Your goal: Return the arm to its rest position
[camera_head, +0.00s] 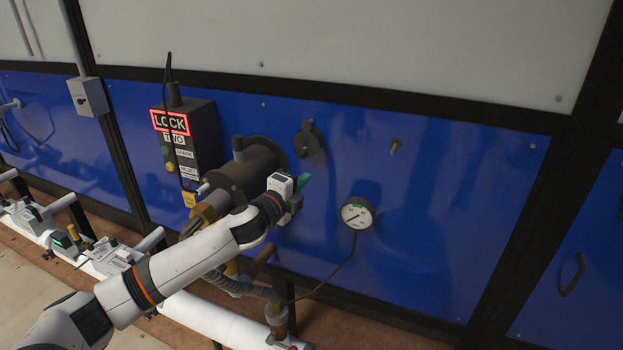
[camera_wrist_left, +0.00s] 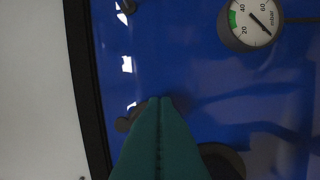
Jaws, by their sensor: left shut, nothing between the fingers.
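My left arm comes in from the lower left in the head view. My left gripper (camera_head: 304,181) has teal fingers and is in front of the blue wall panel, just right of a dark cylindrical fitting (camera_head: 232,180). In the left wrist view its fingers (camera_wrist_left: 159,106) lie together, shut, with nothing seen between them. They point toward the blue panel (camera_wrist_left: 200,75). A dark round part is partly hidden behind them. My right gripper is in neither view.
A pressure gauge (camera_head: 356,214) on a cable is right of the gripper; it also shows in the left wrist view (camera_wrist_left: 252,22). A dark box with a lit LOCK sign (camera_head: 170,122) stands left. A white pipe (camera_head: 210,318) runs below. The panel at right is mostly clear.

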